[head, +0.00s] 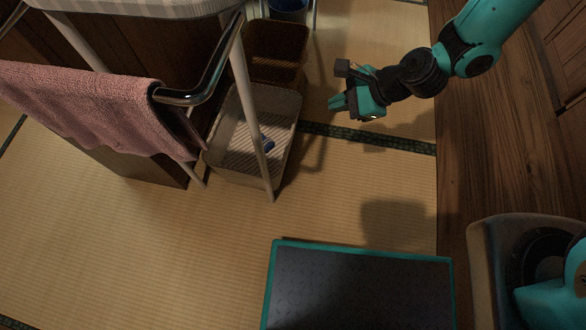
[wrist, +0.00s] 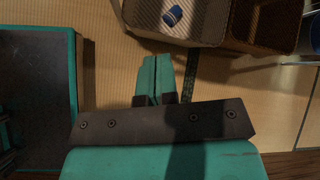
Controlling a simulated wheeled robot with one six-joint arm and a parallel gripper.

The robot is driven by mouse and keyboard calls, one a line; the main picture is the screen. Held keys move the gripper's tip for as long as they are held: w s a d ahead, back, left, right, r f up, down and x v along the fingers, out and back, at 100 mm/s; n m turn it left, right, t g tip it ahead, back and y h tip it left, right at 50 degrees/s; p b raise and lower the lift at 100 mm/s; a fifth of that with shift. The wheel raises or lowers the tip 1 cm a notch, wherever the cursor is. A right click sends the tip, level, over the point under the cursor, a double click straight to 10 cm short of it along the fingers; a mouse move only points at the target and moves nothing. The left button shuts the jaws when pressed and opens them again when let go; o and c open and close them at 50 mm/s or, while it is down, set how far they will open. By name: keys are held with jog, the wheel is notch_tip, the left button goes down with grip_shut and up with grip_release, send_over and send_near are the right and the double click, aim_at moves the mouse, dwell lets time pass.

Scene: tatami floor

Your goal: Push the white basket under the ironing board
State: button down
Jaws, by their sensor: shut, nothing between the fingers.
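The white basket (head: 280,122) stands on the tatami at the ironing board's right end, with a pale leg crossing in front of it in the head view. A small blue object (head: 268,145) lies inside it. The ironing board (head: 140,8) shows at the top left, only partly in frame. My gripper (head: 335,103) is shut and empty, to the right of the basket and apart from it. In the wrist view, the shut fingers (wrist: 155,62) point toward the white basket (wrist: 208,18), with bare tatami between.
A brown basket (head: 275,48) stands directly behind the white one, with a blue bucket (head: 288,8) beyond. A pink towel (head: 90,105) hangs at the left near a curved metal bar (head: 210,78). Wooden flooring (head: 480,150) lies right.

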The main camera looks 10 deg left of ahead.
notch_tip(320, 180, down, 23)
jog(key=s+m+t+b, duration=0.1)
jog(key=s+m+b, duration=0.1)
jog(key=m+b, duration=0.55)
jog(key=w+a+f+n+b, duration=0.1)
jog(key=w+a+f+b, duration=0.2)
jog(key=a+f+b, duration=0.3)
jog(key=shift+a+b, duration=1.45)
jog(key=shift+a, duration=0.55)
